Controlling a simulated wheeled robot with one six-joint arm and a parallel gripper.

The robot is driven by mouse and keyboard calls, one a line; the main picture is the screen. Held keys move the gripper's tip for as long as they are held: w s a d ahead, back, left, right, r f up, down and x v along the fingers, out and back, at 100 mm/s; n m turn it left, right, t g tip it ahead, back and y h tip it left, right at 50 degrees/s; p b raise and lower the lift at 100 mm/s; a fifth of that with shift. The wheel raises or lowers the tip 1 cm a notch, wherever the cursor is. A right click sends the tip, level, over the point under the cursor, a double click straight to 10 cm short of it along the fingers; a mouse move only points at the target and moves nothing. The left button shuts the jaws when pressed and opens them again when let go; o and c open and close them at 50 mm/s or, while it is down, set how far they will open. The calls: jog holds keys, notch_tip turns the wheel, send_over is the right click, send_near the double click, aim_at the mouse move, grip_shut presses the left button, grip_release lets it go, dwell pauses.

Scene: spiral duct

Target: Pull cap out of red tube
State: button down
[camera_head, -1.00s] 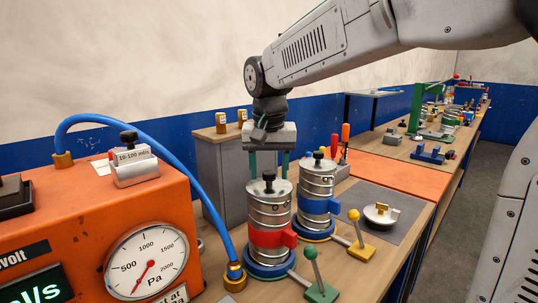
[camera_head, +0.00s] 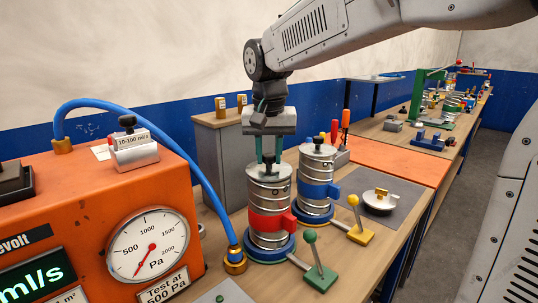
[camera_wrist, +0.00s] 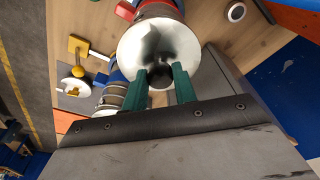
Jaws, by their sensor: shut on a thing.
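The red tube (camera_head: 266,222) is a silver spiral duct with a red band, upright on a blue round base. Its cap (camera_wrist: 147,40) is a shiny disc with a black knob (camera_wrist: 161,76) on top, seated at the tube's upper end. My gripper (camera_head: 268,160) points down from above, its green fingers on either side of the black knob and shut on it. In the wrist view the fingertips touch the knob's sides. Whether the cap has lifted at all I cannot tell.
A blue-banded tube (camera_head: 316,190) with its own black knob stands close behind to the right. A green-knobbed lever (camera_head: 311,242) and a yellow-knobbed lever (camera_head: 354,206) stand in front. An orange pressure tester (camera_head: 90,210) is at left, with a blue hose (camera_head: 200,165) nearby.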

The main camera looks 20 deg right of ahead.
aim_at(269, 155)
jog(key=shift+r, duration=3.05)
